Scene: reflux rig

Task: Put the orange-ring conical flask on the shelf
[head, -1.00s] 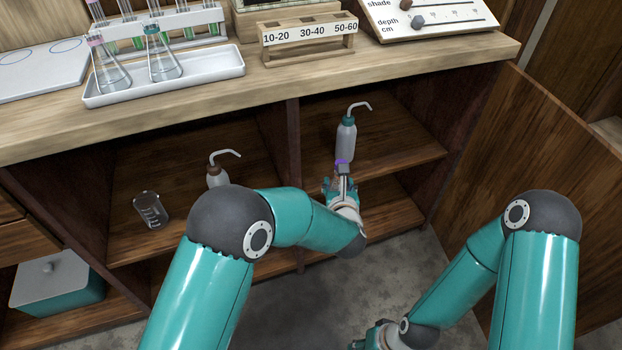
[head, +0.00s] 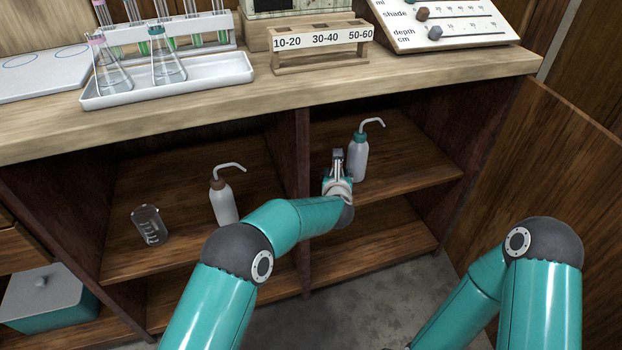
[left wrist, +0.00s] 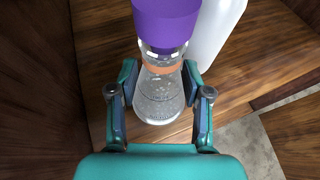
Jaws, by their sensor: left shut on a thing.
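The orange-ring conical flask (left wrist: 160,95) shows in the left wrist view, with clear glass, an orange ring at its neck and a purple stopper (left wrist: 166,22). My left gripper (left wrist: 158,80) is shut on it, one finger on each side. In the head view my left gripper (head: 338,162) is inside the right cabinet bay, above the upper shelf (head: 405,150), and hides the flask. The flask looks upright; I cannot tell whether its base touches the shelf. My right gripper is out of view.
A teal-capped wash bottle (head: 358,158) stands close to the right of my left gripper. A centre divider (head: 302,160) is to its left. A brown-capped wash bottle (head: 222,200) and a beaker (head: 150,226) stand in the left bay. The open door (head: 550,180) is at the right.

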